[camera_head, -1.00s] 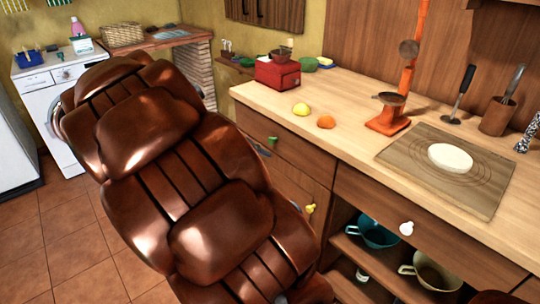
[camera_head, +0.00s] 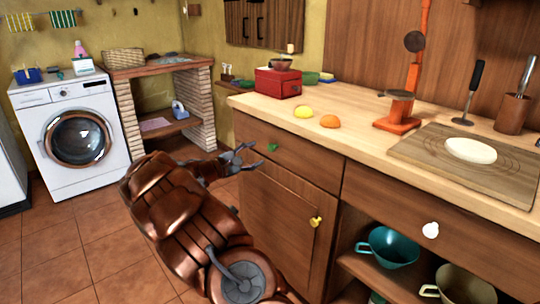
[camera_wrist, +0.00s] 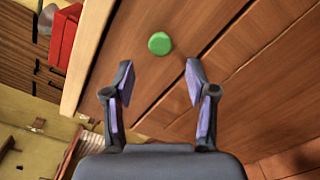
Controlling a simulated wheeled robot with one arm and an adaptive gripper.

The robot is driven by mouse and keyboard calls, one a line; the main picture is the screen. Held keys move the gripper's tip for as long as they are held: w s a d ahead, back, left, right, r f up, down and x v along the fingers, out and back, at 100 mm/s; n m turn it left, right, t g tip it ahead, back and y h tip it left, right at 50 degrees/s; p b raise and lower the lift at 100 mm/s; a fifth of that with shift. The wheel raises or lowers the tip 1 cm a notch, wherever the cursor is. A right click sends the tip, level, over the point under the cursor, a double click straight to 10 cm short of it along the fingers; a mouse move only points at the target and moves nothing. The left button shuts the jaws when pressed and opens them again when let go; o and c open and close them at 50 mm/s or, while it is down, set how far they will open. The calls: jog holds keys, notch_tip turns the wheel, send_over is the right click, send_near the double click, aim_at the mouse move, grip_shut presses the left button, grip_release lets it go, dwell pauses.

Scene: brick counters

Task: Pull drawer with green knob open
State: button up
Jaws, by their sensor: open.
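The drawer (camera_head: 310,163) with the green knob (camera_head: 272,147) is at the top left of the wooden counter and looks closed. In the wrist view the round green knob (camera_wrist: 160,43) lies ahead of my gripper, roughly between the lines of its fingers and a little beyond the tips. My gripper (camera_head: 247,156) is open and empty, just left of the knob in the head view. In the wrist view its two fingers (camera_wrist: 157,78) are spread apart, and they do not appear to touch the knob.
Below the drawer is a door with a yellow knob (camera_head: 315,221). A wider drawer with a white knob (camera_head: 430,230) is to the right. A red box (camera_head: 278,82), a lemon (camera_head: 303,112) and an orange (camera_head: 330,121) stand on the counter. A washing machine (camera_head: 75,140) is at the left.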

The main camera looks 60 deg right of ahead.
aim_at(269, 148)
jog(key=b+x, duration=0.1)
jog(key=x, duration=0.6)
jog(key=shift+d+f, duration=0.1)
jog(key=shift+d, duration=0.15)
grip_shut()
dwell(0.3)
